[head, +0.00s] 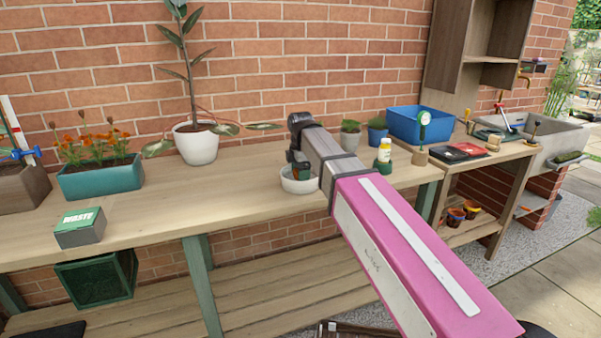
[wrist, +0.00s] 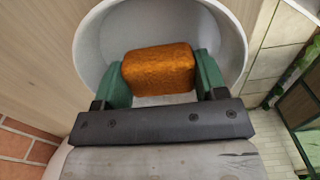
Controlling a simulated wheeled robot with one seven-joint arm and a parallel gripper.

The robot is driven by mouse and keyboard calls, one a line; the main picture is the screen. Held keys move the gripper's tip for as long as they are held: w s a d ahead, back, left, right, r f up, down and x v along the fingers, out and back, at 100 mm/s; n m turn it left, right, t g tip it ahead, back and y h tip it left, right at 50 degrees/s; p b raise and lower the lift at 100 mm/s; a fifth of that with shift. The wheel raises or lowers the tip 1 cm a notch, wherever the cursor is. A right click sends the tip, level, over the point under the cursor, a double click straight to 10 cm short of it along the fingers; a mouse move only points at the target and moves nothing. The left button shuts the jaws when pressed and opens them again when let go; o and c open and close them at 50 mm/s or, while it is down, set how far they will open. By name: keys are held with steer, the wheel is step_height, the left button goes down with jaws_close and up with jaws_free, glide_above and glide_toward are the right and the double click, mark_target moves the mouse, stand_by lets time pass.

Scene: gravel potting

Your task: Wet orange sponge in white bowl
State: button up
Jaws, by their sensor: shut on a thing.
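The orange sponge (wrist: 158,70) sits between the green fingers of my gripper (wrist: 158,75) in the wrist view, and the fingers are shut on its two sides. The white bowl (wrist: 100,28) surrounds the sponge and fingertips in that view. Whether the sponge touches the bowl's bottom, and whether there is water in it, I cannot tell. In the head view the white bowl (head: 297,184) stands on the wooden bench, with my gripper (head: 294,170) reaching down into it. The sponge is hidden there.
A white-potted plant (head: 196,146) stands left of the bowl on the bench (head: 150,215). Bench space left of the bowl is clear.

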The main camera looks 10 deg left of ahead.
steer(key=shift+r, duration=0.15)
steer(key=shift+r, duration=3.5)
step_height(320, 180, up, 4)
stand_by(0.5)
stand_by(0.3)
